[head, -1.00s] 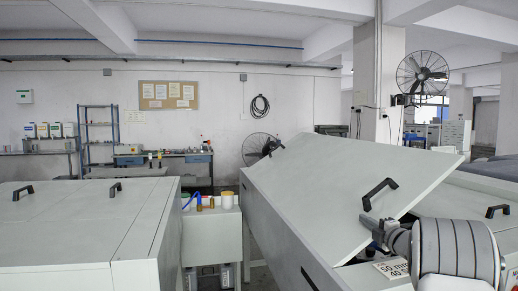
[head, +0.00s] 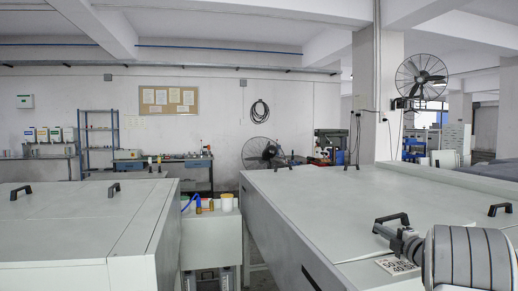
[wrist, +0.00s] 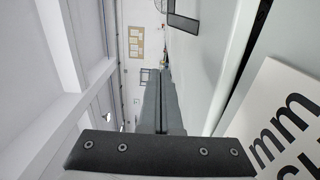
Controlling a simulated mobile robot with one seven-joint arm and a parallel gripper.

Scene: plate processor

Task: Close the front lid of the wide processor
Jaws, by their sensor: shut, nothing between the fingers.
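The front lid (head: 310,200) of the wide processor (head: 290,250) lies down flat, about level with the machine's top in the head view. I cannot make out any gap along its edge. Its black handle (head: 391,220) stands up near the lid's right front corner and also shows in the wrist view (wrist: 184,22). My gripper (head: 378,230) is low over the lid beside the handle, partly hidden by my wrist. In the wrist view its dark fingers (wrist: 160,85) are together with nothing between them. I cannot tell whether they touch the lid.
A white label with black print (head: 398,265) is beside my wrist, large in the wrist view (wrist: 285,120). Another black handle (head: 500,209) stands to the right. Another grey machine (head: 60,230) is at left. A small table with bottles and containers (head: 212,215) stands between the machines.

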